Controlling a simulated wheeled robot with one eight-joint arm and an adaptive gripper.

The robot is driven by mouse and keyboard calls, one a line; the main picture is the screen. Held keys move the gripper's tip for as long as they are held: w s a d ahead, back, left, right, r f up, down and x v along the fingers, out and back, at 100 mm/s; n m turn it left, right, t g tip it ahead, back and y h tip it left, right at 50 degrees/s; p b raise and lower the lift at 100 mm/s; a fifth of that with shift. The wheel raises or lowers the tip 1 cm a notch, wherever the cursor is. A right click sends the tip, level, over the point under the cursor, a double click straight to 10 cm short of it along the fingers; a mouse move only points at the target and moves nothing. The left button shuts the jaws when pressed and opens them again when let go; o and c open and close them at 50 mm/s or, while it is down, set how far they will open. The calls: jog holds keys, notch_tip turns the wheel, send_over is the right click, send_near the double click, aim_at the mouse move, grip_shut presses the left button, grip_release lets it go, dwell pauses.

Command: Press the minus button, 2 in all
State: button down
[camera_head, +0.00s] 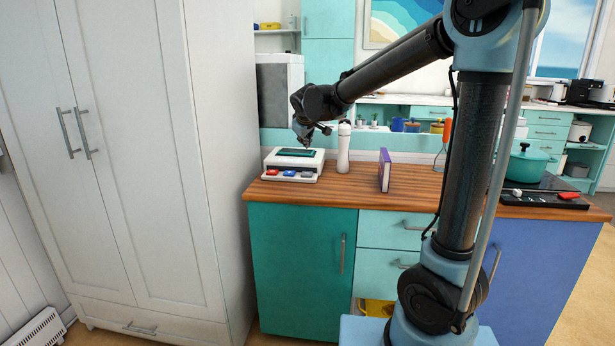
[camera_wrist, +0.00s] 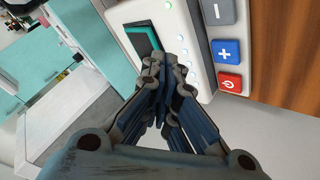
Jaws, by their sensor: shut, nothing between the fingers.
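The white device (camera_head: 293,164) stands on the wooden counter's left end. It has a dark screen with a teal frame and three front buttons. In the wrist view the grey minus button (camera_wrist: 216,11) is at the top edge, partly cut off. In the head view my gripper (camera_head: 303,140) is above the back of the device.
A white bottle (camera_head: 343,150) stands close to the device's right. A purple book (camera_head: 384,170) stands upright further right. A teal pot (camera_head: 527,163) is at the right end of the wooden counter (camera_head: 350,190). A tall white cabinet (camera_head: 140,130) is at the left.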

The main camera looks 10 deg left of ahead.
aim_at(305, 173)
jog(key=shift+f, duration=4.35)
jog(key=shift+f, duration=0.8)
jog(key=shift+r, duration=0.9)
jog(key=shift+r, duration=0.1)
jog(key=shift+r, duration=2.4)
